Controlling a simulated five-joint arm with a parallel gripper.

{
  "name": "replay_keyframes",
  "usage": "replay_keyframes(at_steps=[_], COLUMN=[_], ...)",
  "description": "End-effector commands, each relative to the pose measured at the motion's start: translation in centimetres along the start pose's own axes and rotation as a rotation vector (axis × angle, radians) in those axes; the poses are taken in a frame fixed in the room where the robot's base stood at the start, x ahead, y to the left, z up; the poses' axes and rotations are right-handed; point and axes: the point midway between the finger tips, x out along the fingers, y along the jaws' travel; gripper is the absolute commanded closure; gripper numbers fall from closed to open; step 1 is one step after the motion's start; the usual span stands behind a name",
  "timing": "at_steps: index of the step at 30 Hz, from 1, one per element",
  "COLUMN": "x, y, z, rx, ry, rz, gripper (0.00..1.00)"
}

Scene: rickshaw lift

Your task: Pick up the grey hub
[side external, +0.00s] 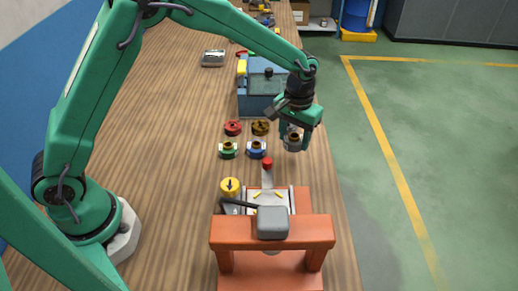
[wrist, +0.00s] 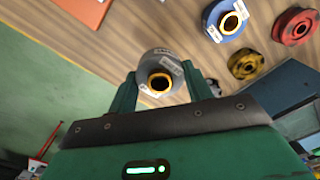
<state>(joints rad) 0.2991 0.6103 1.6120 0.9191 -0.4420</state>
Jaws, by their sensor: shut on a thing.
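The grey hub (side external: 294,140) is a short grey cylinder with a brass-coloured centre bore and a pale label. In the wrist view the grey hub (wrist: 161,72) sits between my two green fingers. My gripper (side external: 291,133) is shut on it at the right side of the bench, to the right of the other hubs. The wrist view also shows my gripper (wrist: 160,90) with a finger on each side of the hub. I cannot tell whether the hub's underside is clear of the bench.
Blue (side external: 257,149), green (side external: 228,149), red (side external: 233,128) and brown-yellow (side external: 261,128) hubs stand left of my gripper. A blue-grey machine (side external: 262,92) stands behind. An orange press frame (side external: 271,231) is in front. The bench's right edge is close by, with green floor (side external: 420,130) beyond.

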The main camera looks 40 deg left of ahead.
Motion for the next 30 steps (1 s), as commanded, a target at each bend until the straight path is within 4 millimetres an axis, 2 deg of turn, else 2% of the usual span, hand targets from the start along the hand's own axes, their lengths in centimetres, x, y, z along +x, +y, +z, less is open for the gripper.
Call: replay_keyframes(at_steps=[6,12,19,30], x=[-2.5,-4.0,-4.8,-4.8], y=[2.4,4.0,4.8,4.8], z=[3.1,5.2,6.3,6.4], rx=[0.003,0.002,0.0,-0.001], ry=[0.003,0.002,0.001,0.001], rz=[0.002,0.001,0.001,0.001], gripper=[0.81,0.81,0.81,0.81])
